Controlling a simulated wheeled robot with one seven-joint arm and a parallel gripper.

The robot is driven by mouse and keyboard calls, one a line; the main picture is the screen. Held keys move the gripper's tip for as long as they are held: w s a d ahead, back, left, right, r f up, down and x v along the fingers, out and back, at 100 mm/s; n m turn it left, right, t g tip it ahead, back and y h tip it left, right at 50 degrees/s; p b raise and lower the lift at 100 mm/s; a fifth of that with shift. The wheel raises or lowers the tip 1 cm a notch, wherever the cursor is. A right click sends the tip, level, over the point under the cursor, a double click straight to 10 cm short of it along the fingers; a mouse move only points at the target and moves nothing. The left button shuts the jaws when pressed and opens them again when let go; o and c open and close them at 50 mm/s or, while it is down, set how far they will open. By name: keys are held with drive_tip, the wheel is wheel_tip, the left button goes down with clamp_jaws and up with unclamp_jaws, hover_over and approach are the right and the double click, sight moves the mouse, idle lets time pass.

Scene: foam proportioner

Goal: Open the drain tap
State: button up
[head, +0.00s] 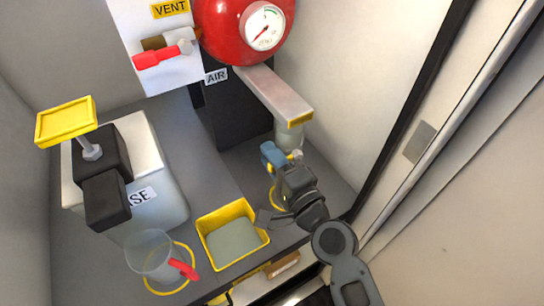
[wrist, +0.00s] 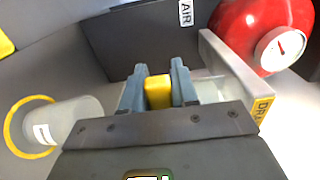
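The drain tap sits under the end of a grey bracket (head: 280,95) whose yellow label shows in part in the wrist view (wrist: 262,108). A yellow handle (wrist: 157,92) lies between the two blue-grey fingers of my gripper (wrist: 158,72) and fills the gap between them. In the head view my gripper (head: 275,155) is just below the bracket end, beside a pale, cloudy tap body (head: 289,136). My gripper hides most of the tap there.
A red tank with a gauge (head: 240,30) is above. A yellow-rimmed tray (head: 232,240), a clear jug (head: 150,255) and a white container (head: 160,195) stand left on the grey floor. A wall is close on the right.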

clamp_jaws()
